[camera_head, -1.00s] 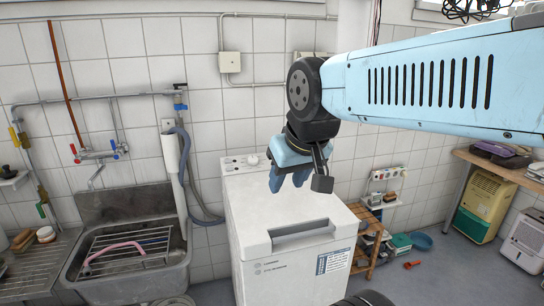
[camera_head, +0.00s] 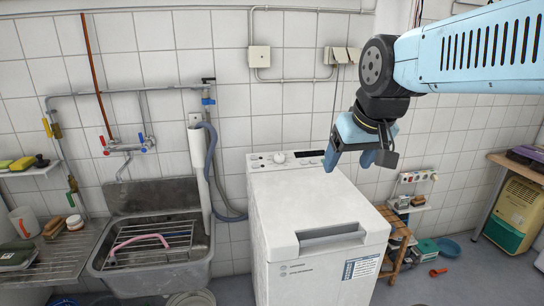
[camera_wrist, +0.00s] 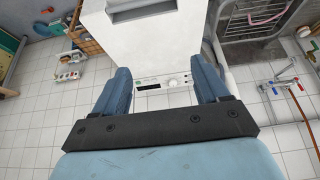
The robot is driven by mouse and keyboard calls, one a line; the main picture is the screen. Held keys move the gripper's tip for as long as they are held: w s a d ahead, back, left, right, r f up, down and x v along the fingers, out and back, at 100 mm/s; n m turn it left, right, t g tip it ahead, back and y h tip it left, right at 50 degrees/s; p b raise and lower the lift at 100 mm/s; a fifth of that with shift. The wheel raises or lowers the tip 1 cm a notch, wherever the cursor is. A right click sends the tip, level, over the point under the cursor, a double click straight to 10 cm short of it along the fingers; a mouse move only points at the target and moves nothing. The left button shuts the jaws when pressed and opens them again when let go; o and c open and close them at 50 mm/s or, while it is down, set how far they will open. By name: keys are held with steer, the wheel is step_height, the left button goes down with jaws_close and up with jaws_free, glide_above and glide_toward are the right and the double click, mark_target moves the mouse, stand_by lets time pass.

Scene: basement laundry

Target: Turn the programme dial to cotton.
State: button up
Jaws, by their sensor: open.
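The programme dial (camera_head: 279,158) is a small round knob on the control panel at the back of the white top-loading washing machine (camera_head: 300,200). In the wrist view the dial (camera_wrist: 173,83) shows between my two fingers, beyond their tips, on the panel beside a dark display (camera_wrist: 148,87). My gripper (camera_head: 347,163) is open and empty, above and to the right of the dial in the head view, apart from the machine. The dial's markings are too small to read.
A stone sink (camera_head: 155,240) with a rack stands left of the machine, with a grey hose (camera_head: 216,180) between them. A wooden shelf (camera_head: 398,240) stands to the right. The tiled wall rises close behind the panel. The machine's top is clear.

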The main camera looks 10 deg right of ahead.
steer(key=shift+o, duration=0.2)
steer(key=w+r, duration=0.3)
steer(key=w, duration=0.9)
steer(key=shift+r, duration=0.15)
steer(key=g, duration=0.1)
glide_above(280, 156)
steer(key=s, duration=0.6)
step_height(280, 156, down, 17)
steer(key=x, duration=1.3)
steer(key=shift+w+a, duration=0.1)
steer(key=shift+w, duration=0.1)
steer(key=shift+c, duration=0.3)
